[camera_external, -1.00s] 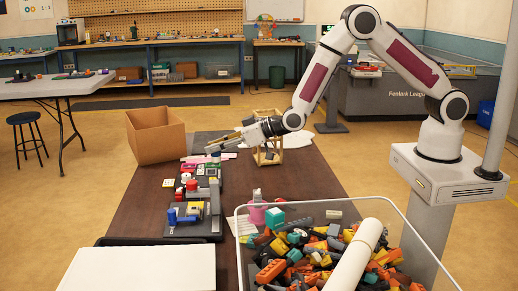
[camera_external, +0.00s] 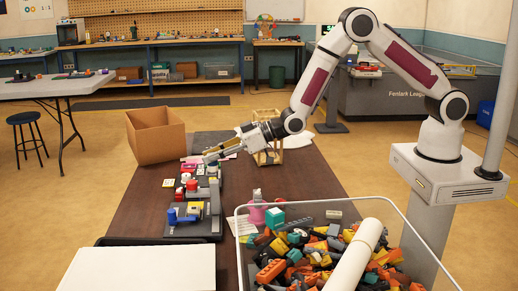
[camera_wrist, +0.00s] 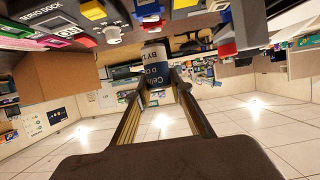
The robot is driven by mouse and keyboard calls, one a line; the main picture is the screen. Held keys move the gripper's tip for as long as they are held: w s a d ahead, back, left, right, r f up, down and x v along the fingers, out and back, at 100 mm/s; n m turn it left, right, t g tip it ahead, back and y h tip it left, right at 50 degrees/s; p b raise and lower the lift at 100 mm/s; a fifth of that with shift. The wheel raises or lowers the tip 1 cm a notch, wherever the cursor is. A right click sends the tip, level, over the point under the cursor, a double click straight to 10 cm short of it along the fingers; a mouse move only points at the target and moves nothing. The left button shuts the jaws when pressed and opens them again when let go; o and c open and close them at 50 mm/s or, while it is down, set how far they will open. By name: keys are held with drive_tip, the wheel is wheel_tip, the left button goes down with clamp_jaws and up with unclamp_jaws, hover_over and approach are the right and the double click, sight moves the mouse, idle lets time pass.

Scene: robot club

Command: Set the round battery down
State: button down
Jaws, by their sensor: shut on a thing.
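My gripper (camera_external: 213,154) is shut on the round battery (camera_wrist: 155,70), with one finger on each side of it in the wrist view. The battery is a short cylinder with a white and dark blue label, partly readable. In the outside view the battery is too small to make out at the fingertips. The gripper is above the far part of the row of coloured parts on the brown table. A dark dock labelled "Servo Dock" or similar (camera_wrist: 42,28) shows at the upper left of the wrist view. I cannot tell whether the battery touches anything.
The brown table (camera_external: 290,180) has free room right of the row. A cardboard box (camera_external: 157,137) stands at its far left, and a wooden frame (camera_external: 268,150) behind the gripper. A clear bin (camera_external: 240,245) of coloured bricks and a pink container (camera_external: 257,214) are nearer.

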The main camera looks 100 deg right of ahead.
drive_tip(key=shift+f, duration=3.1)
drive_tip(key=shift+f, duration=1.85)
drive_tip(key=shift+f, duration=0.15)
drive_tip(key=c, duration=1.8)
unclamp_jaws()
